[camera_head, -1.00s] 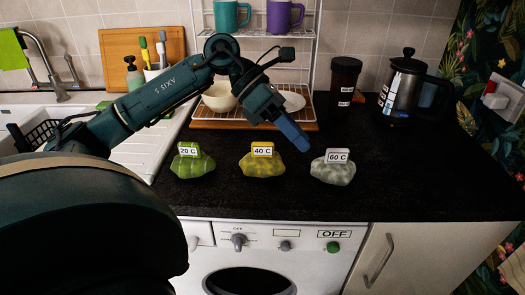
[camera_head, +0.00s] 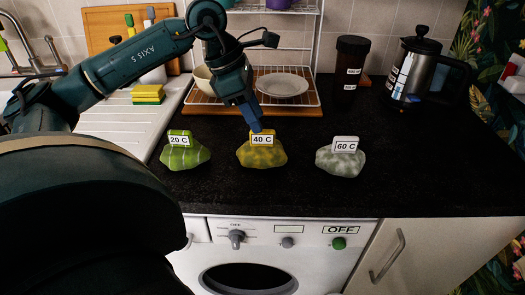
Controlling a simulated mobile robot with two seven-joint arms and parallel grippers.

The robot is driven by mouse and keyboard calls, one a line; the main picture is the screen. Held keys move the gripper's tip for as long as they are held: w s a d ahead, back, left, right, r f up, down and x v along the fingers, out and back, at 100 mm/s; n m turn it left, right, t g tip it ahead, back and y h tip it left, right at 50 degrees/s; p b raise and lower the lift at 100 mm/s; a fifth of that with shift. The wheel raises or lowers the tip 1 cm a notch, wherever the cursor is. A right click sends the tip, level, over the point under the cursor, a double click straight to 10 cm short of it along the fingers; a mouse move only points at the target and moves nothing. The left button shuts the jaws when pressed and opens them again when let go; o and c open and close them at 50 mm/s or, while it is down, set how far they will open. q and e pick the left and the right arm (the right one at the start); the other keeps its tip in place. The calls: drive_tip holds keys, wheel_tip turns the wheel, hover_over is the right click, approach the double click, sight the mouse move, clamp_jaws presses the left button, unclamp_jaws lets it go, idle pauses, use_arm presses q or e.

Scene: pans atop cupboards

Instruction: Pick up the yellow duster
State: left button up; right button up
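The yellow duster (camera_head: 262,156) is a crumpled yellow-green cloth on the black worktop, in the middle of a row of three, with a yellow-edged tag marked 40 C on top. My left gripper (camera_head: 256,127) points down with its blue fingertips at the top of this tag, seen from the side. I cannot tell whether they touch it, and the gap between the fingers does not show. My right gripper is not in view.
A green cloth (camera_head: 184,155) marked 20 C lies left of the duster, a grey-white one (camera_head: 340,160) marked 60 C right. A dish rack (camera_head: 300,104) with a plate stands behind. A cafetiere (camera_head: 413,75) and dark jar (camera_head: 350,62) are back right. The front worktop is clear.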

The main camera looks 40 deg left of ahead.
sight(263, 146)
use_arm(q)
drive_tip(key=x, duration=0.5)
drive_tip(key=shift+f, duration=0.1)
drive_tip(key=shift+c, duration=0.3)
clamp_jaws()
